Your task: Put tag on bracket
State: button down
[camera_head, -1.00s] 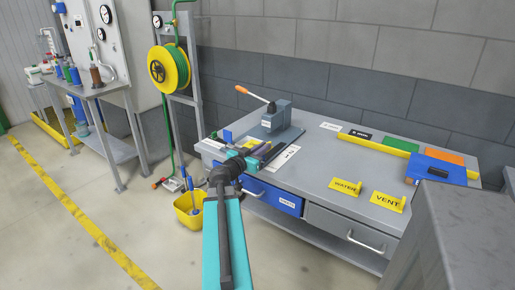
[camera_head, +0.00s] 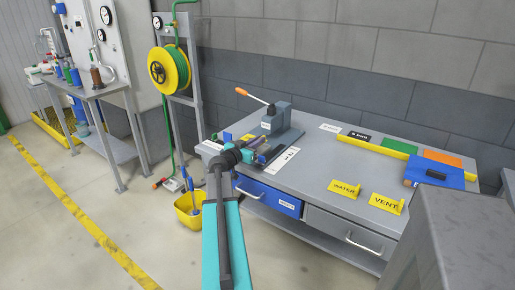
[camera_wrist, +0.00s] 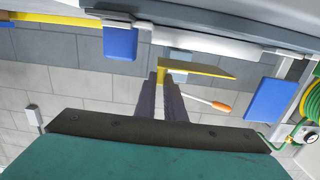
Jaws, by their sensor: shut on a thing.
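My gripper (camera_wrist: 164,92) is shut on a thin yellow tag (camera_wrist: 198,69) in the wrist view. The tag is seen nearly edge-on and extends to the right of the fingers; its lettering does not show. In the head view my gripper (camera_head: 258,154) is over the left part of the workbench, in front of the grey lever press (camera_head: 282,124), and partly hides what lies there. A small blue upright plate (camera_head: 227,136) stands left of it and seems to show in the wrist view (camera_wrist: 272,100). I cannot tell which part is the bracket.
A blue board (camera_head: 437,172) and a yellow strip (camera_head: 378,146) lie at right. The press lever's orange grip (camera_head: 242,92) sticks up. A yellow bucket (camera_head: 188,211) is on the floor.

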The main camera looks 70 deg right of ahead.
jog(key=shift+f, duration=0.1)
dwell(0.3)
jog(key=shift+f+p, duration=0.35)
jog(key=shift+f, duration=1.3)
jog(key=shift+f+b, duration=0.15)
jog(key=shift+b, duration=0.2)
jog(key=c, duration=2.1)
grip_release()
jog(key=shift+r+p, duration=0.25)
jog(key=shift+p, duration=0.2)
jog(key=shift+b+v, duration=1.25)
jog(key=shift+v, duration=4.75)
jog(key=shift+f, duration=0.15)
